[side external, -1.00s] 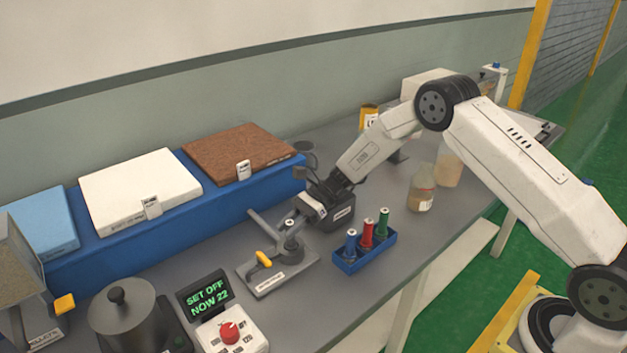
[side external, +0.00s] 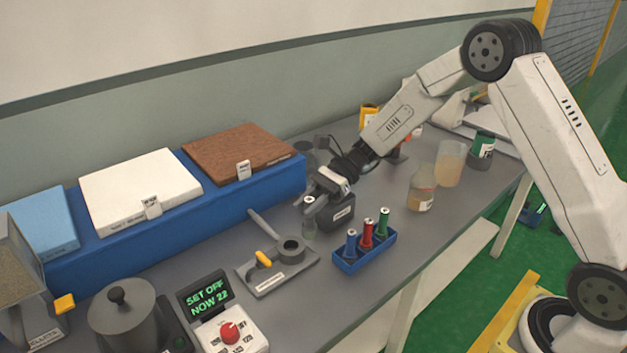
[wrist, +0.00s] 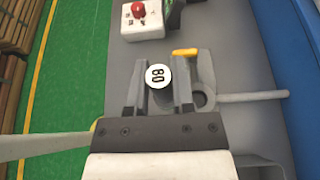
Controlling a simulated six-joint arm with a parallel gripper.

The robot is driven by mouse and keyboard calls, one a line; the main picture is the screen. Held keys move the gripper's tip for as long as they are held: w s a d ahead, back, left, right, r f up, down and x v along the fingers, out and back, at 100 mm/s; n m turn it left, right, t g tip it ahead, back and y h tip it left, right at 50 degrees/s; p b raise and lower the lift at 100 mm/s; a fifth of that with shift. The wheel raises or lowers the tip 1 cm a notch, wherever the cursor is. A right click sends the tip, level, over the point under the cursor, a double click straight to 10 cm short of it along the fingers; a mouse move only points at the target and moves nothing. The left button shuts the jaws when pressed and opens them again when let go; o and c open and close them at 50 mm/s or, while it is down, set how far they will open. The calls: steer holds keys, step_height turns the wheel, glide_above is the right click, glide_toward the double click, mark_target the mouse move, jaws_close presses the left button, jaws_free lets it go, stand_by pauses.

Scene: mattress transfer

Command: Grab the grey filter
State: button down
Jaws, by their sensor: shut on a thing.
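The grey filter (side external: 309,229) is a small grey cylinder with a white cap. The cap reads "80" in the wrist view (wrist: 158,75). My gripper (side external: 312,205) is shut on the filter, with one finger on each side in the wrist view. The filter is held upright, apart from the grey fixture (side external: 262,283), whose round socket (side external: 291,246) is empty. The fixture has a yellow lever (side external: 263,259) and a rod handle. The filter's lower end is small and partly hard to make out.
A blue rack (side external: 350,265) holds blue, red and green filters. A dark labelled box (side external: 342,216) stands close behind my gripper. A blue bench (side external: 180,212) carries mattress blocks along the wall. Bottles (side external: 421,190) stand to the right. A control box (side external: 238,337) stands in front.

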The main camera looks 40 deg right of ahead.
steer(key=s+d+r, duration=0.1)
steer(key=s+r, duration=0.2)
steer(key=s, duration=0.5)
steer(key=shift+d+r, duration=0.2)
steer(key=shift+r, duration=0.1)
